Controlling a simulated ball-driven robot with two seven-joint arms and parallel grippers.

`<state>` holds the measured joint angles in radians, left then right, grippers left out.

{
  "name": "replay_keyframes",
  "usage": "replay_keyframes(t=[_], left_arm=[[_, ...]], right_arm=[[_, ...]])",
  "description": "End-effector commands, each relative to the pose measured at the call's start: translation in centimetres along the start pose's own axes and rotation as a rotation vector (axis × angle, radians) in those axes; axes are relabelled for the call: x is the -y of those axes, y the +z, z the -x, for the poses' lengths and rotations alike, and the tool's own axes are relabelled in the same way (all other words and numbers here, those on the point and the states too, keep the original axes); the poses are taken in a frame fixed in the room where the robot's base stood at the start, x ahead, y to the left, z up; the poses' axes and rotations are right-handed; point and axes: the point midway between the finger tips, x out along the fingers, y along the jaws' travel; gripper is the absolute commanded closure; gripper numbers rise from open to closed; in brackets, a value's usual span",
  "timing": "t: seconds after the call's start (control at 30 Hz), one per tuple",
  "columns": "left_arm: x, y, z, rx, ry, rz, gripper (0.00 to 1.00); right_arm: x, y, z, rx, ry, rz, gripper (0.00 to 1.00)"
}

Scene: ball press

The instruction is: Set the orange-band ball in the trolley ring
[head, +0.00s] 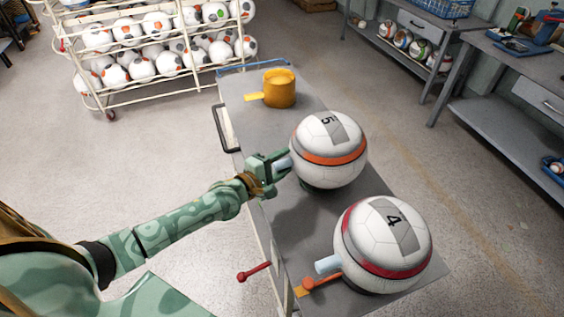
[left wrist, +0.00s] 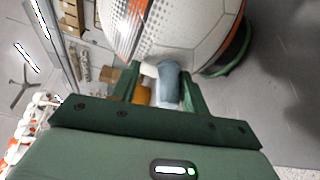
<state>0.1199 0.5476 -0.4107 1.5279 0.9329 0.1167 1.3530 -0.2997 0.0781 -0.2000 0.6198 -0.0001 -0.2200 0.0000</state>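The orange-band ball (head: 328,158), white with a grey panel marked 5, sits over a dark green ring (head: 318,184) on the grey top (head: 300,215). The ring also shows below the ball in the left wrist view (left wrist: 238,52). My left gripper (head: 283,164) is at the ball's left side. In the left wrist view, its fingers (left wrist: 158,82) stand apart, with a blue-grey peg (left wrist: 169,80) between them, nearer the right finger. A small white piece shows beside the peg. Whether the fingers touch the peg is unclear. My right gripper is out of view.
A red-band ball (head: 383,245) marked 4 stands nearer, beside a pale blue peg and orange lever (head: 322,284). A yellow cylinder (head: 279,88) stands at the far end. A ball rack (head: 150,50) is behind left, workbenches (head: 520,85) right. Floor between is clear.

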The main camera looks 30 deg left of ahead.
Motion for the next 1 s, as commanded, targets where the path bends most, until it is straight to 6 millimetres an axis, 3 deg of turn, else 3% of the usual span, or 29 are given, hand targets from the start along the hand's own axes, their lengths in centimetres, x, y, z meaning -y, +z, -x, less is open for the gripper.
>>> replay_keyframes(t=[0.33, 0.47, 0.8, 1.0], left_arm=[[-0.1, 0.1, 0.0, 0.001, 0.001, 0.000, 0.56], [-1.3, 0.3, 0.2, 0.001, 0.003, 0.001, 0.56], [-0.9, 0.2, 8.1, 0.001, -0.003, -0.001, 0.56], [-0.8, 0.2, 11.3, 0.001, -0.001, -0.001, 0.56]], right_arm=[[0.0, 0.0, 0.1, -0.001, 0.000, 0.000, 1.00], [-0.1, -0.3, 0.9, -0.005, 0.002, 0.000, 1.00], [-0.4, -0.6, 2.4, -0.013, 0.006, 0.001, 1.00], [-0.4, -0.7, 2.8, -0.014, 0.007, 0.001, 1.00]])
